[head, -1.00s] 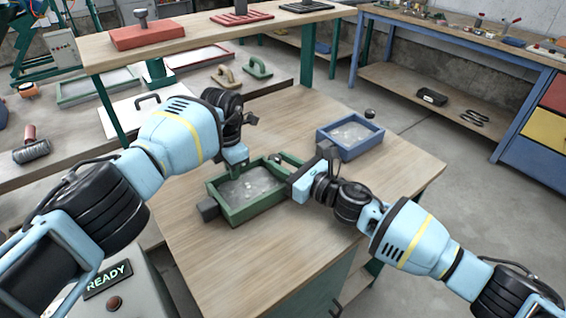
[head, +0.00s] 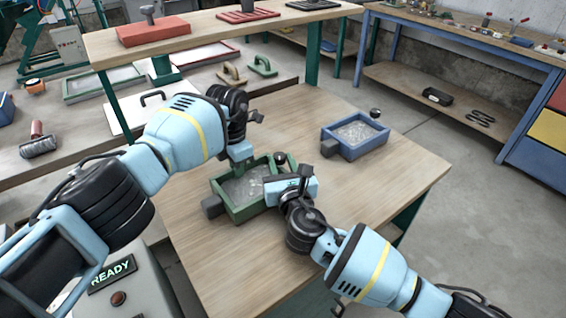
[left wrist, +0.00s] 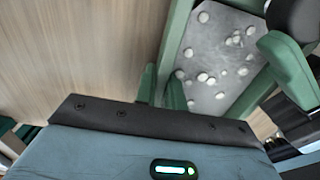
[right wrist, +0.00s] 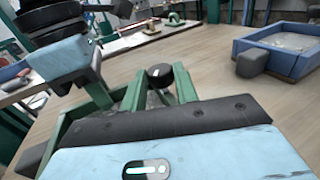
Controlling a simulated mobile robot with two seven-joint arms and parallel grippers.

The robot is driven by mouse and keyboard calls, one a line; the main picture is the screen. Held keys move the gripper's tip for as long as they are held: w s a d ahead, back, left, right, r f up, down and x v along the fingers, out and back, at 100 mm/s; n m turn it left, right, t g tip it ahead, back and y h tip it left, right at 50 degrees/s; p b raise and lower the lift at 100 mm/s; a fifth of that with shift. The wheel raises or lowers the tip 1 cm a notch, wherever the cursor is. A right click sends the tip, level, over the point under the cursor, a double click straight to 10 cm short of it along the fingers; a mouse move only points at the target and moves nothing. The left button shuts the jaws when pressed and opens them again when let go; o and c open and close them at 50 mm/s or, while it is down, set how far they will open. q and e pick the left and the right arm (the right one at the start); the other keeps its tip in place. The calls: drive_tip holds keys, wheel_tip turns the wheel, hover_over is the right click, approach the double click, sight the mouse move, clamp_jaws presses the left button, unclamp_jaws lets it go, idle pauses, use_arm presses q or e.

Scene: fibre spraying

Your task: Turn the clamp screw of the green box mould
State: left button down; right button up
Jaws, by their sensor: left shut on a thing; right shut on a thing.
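The green box mould (head: 232,212) lies on the wooden table, filled with grey material with pale lumps, also visible in the left wrist view (left wrist: 218,60). Its clamp screw has a round black knob (right wrist: 160,75) with a white mark, at the mould's far right end in the head view (head: 280,158). My right gripper (right wrist: 160,88) is shut on this knob, a green finger on either side. My left gripper (left wrist: 160,88) is shut on the mould's side wall (left wrist: 176,45); its fingertips are partly hidden in the head view (head: 241,165).
A blue box mould (head: 352,150) with a black knob stands at the table's far right. The table's front half (head: 225,270) is bare. A shelf with a red block (head: 153,32) and a bench (head: 60,170) with tools stand to the left.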

idle(0.3)
drive_tip(key=o, duration=1)
drive_tip(key=shift+s, duration=0.15)
drive_tip(key=s, duration=0.4)
drive_tip(key=s+d, duration=0.1)
drive_tip(key=s, duration=0.2)
drive_tip(key=s+d, duration=0.1)
drive_tip(key=s, duration=0.3)
drive_tip(key=shift+s, duration=0.3)
